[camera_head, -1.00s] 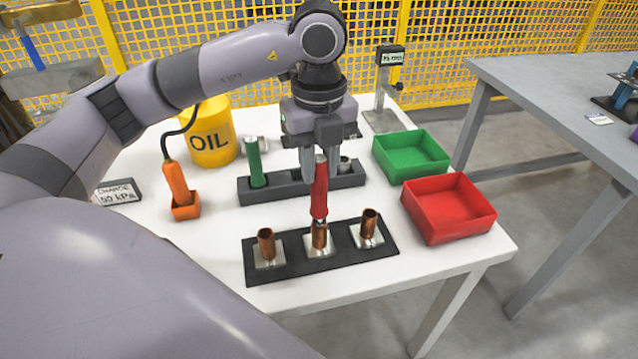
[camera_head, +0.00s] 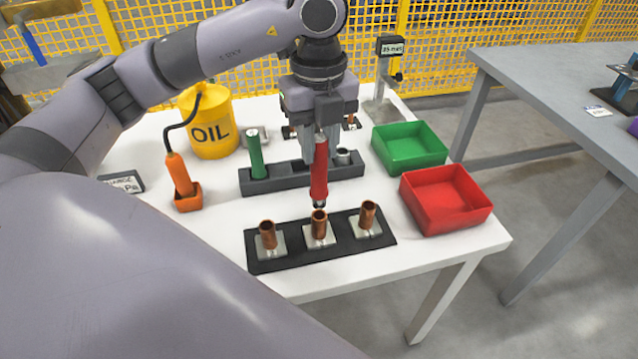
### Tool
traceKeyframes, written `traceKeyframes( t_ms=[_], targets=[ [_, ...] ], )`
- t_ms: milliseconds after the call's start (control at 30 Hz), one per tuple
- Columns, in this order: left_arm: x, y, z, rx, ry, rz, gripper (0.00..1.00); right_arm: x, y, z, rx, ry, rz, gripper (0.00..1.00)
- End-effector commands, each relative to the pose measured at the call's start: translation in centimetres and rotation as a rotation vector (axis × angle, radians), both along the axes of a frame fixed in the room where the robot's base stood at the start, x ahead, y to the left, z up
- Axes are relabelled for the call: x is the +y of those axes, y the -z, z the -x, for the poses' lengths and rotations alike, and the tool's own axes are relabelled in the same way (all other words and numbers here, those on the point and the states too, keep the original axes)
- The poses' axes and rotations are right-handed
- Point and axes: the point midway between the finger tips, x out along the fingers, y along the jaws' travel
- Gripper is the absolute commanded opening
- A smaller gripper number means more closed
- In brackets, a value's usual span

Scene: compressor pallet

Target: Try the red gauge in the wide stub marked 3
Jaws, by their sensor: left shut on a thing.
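My left gripper (camera_head: 320,150) is shut on the red gauge (camera_head: 319,178) and holds it upright, its dark tip down. The tip is at or just above the mouth of the middle copper stub (camera_head: 319,226); I cannot tell whether they touch. A left stub (camera_head: 268,236) and a right stub (camera_head: 368,217) stand beside it, all on pale plates on a black base (camera_head: 290,260). No number 3 is readable on the stubs. A green gauge (camera_head: 256,155) stands in the dark grey holder (camera_head: 290,180) behind. My right gripper is not in view.
A red bin (camera_head: 440,205) and a green bin (camera_head: 405,150) stand at right. A yellow oil can (camera_head: 210,125), an orange tool (camera_head: 180,178) in its cup and a small sign (camera_head: 125,182) stand at left. A small display (camera_head: 390,47) stands behind. The white table's front is clear.

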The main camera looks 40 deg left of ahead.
Motion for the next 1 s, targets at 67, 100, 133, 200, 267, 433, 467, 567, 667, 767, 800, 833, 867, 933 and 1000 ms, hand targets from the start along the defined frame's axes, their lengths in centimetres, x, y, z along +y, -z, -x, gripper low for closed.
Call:
traceKeyframes(
  t_ms=[67,100,133,200,267,433,467,567,667,767,800,833,867,933,1000],
  targets=[
    [0.0,-0.3,0.0,-0.002,0.0,0.001,0.0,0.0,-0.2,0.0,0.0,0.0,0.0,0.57],
    [0.0,-0.5,0.0,-0.002,0.0,0.001,0.0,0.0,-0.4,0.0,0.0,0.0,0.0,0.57],
    [0.0,-0.7,0.0,-0.002,0.0,0.001,0.0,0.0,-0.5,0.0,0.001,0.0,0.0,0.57],
    [0.0,-1.4,0.0,-0.002,0.0,0.001,0.0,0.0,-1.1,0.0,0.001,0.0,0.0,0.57],
    [0.0,-2.0,0.0,-0.002,0.0,0.0,0.0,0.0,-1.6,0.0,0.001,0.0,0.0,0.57],
    [0.0,-3.7,0.0,-0.002,0.0,0.0,0.0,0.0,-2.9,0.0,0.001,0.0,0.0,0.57],
    [0.0,-4.0,0.0,-0.002,0.0,0.0,0.0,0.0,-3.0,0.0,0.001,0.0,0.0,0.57],
    [0.0,-4.2,0.0,-0.001,0.0,0.0,0.0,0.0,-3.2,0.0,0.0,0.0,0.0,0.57],
    [0.0,-4.1,0.0,-0.001,0.0,0.0,0.0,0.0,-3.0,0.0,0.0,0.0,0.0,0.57],
    [0.0,-4.0,0.0,-0.001,0.0,0.0,0.0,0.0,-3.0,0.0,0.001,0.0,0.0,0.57],
    [0.0,-4.1,0.0,-0.001,0.0,0.0,0.0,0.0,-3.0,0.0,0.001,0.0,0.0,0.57],
    [0.0,-4.1,0.0,-0.002,0.0,0.0,0.0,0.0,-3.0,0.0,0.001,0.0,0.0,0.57],
    [0.0,-4.1,-0.1,-0.002,0.0,0.0,0.0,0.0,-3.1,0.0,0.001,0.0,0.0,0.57],
    [0.1,-4.3,-0.2,-0.002,0.001,0.0,0.0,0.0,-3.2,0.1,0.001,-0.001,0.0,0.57],
    [0.2,-4.6,-0.5,-0.003,0.001,0.001,0.0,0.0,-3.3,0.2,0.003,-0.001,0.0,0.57]
  ],
)
